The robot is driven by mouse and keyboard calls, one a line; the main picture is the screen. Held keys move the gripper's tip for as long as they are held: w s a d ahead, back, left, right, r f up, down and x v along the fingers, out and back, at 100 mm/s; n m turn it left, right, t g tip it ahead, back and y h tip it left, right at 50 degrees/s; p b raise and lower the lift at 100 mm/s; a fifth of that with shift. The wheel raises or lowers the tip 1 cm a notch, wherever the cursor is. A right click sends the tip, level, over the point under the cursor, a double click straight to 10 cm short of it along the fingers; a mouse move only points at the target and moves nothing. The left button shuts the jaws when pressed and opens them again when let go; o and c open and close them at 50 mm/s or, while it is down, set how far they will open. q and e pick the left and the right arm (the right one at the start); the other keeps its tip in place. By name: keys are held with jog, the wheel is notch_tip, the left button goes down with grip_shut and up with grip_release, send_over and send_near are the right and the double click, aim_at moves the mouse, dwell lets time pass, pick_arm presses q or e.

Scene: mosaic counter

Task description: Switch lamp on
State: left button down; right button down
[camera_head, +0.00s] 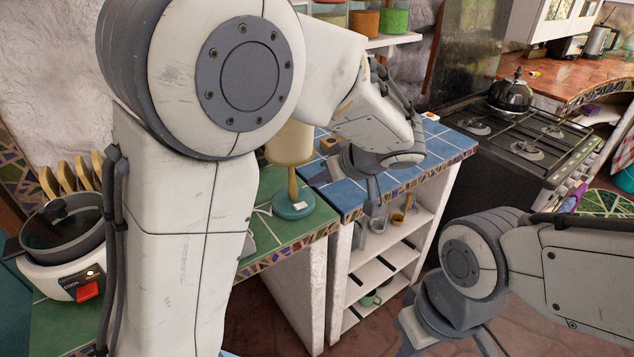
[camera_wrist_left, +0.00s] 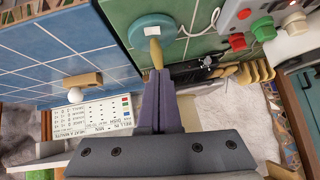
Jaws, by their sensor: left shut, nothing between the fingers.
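The lamp stands upright on the green tiles, with a round teal base (camera_head: 294,207) and a beige shade (camera_head: 290,147). No glow shows on the shade, which my left arm partly hides. A small white patch, perhaps the switch, is on top of the base. In the left wrist view the base (camera_wrist_left: 153,27) and wooden stem lie beyond the fingertips. My left gripper (camera_head: 372,208) is shut and empty, to the right of the lamp over the blue tiles; its fingers also show in the left wrist view (camera_wrist_left: 160,72). My right gripper (camera_head: 447,345) looks open and empty, low at the front.
A cooker with a red switch (camera_head: 89,291) and a dark pan (camera_head: 62,227) stand at the left. A wooden block (camera_head: 330,145) sits on the blue tiles. A white button panel (camera_wrist_left: 105,116) shows in the wrist view. Open shelves (camera_head: 385,262) are below the blue counter.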

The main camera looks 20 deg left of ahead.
pick_arm(q)
jog(key=p, duration=0.1)
send_over(300, 205)
jog(key=s+d, duration=0.1)
notch_tip(300, 205, down, 5)
jog(key=shift+s+d+f, duration=0.1)
jog(key=shift+s+d, duration=0.05)
notch_tip(300, 205, down, 3)
jog(key=shift+r, duration=0.2)
jog(key=shift+s+f, duration=0.1)
jog(key=shift+f, duration=0.7)
